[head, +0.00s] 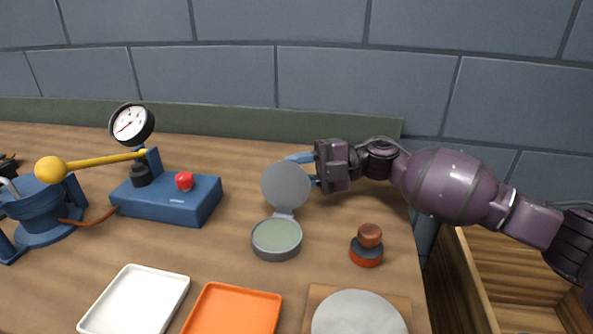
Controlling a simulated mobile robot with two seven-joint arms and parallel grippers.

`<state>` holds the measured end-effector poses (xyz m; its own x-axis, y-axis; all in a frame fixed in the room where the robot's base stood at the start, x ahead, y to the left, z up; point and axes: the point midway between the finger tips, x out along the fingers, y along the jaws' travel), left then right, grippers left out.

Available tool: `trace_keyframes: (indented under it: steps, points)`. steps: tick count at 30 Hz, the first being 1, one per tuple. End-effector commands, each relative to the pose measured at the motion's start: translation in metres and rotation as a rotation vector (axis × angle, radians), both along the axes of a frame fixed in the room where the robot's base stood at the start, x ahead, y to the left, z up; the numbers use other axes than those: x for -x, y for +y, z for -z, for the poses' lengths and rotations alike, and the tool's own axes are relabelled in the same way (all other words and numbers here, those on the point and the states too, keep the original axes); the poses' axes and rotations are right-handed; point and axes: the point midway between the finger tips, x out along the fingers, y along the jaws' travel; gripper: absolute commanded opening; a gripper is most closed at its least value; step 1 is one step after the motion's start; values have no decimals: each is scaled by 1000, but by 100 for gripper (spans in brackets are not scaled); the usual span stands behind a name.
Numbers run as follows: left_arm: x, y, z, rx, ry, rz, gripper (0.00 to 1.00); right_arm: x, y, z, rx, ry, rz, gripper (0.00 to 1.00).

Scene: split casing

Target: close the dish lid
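The dish (276,240) is a shallow round grey container with a pale green inside, standing on the wooden table. Its round grey lid (286,186) stands open, upright at the back of the dish on a hinge. My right gripper (303,169) reaches in from the right, at the upper right of the lid. Its two blue fingers are apart, with nothing seen between them. The lid hides part of the lower finger, and I cannot tell whether a finger touches the lid. My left gripper is not in view.
A blue box with a red button (184,181) and a gauge (132,123) stands left, beside a yellow-knobbed lever (52,169). A brown-topped stamp (368,245) is right of the dish. White (134,300) and orange (233,311) trays and a grey disc (358,314) lie in front.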

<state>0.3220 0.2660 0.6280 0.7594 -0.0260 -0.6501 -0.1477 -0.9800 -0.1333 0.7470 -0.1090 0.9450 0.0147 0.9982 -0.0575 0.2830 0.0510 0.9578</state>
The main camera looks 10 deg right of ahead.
Motion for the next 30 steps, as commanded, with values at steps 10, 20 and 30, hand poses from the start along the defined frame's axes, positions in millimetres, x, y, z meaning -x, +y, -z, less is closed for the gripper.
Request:
trace_keyframes:
  steps: [10,20,30]
  points:
    - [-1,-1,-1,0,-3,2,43,0,2,0,0,0,0,28]
    - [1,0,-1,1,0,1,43,0,2,0,0,0,1,0]
    - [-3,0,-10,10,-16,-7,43,4,3,-8,25,-61,1,0]
